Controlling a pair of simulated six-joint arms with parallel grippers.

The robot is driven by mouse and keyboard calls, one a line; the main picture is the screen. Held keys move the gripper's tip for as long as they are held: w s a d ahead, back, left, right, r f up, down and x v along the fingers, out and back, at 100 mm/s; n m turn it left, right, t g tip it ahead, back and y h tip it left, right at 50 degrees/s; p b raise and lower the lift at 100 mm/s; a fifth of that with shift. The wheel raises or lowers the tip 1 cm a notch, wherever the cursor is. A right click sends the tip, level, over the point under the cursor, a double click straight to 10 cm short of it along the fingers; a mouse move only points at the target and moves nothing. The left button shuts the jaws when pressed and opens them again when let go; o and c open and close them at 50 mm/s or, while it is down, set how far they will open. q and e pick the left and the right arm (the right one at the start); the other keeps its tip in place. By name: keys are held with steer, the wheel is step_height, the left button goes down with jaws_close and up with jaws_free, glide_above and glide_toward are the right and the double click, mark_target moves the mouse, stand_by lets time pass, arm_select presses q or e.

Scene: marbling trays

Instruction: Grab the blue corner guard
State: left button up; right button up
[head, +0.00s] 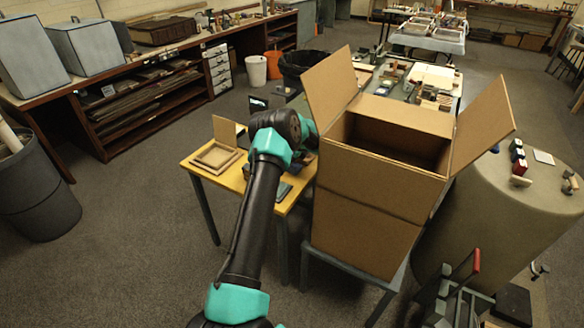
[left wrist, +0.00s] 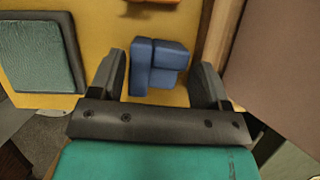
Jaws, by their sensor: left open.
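The blue corner guard (left wrist: 165,58), an L-shaped block, lies on the yellow table (left wrist: 95,22) in the left wrist view. My left gripper (left wrist: 157,72) is open, with one finger to each side of the guard. Gaps show between the guard and both fingers, and nothing is held. In the head view my left arm reaches over the yellow table (head: 235,181), beside the cardboard box, and its wrist hides the guard and the fingers. My right gripper is in neither view.
The tall open cardboard box (head: 365,235) stands close to the right of the yellow table. A dark textured pad (left wrist: 35,55) lies left of the guard. An orange thing shows at the top edge of the wrist view. Wooden frames (head: 216,155) lie on the table's left part.

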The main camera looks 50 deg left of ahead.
arm_select(q)
steer(key=shift+x, duration=2)
steer(key=shift+c, duration=0.2)
steer(key=c, duration=0.5)
steer(key=shift+r, duration=0.1)
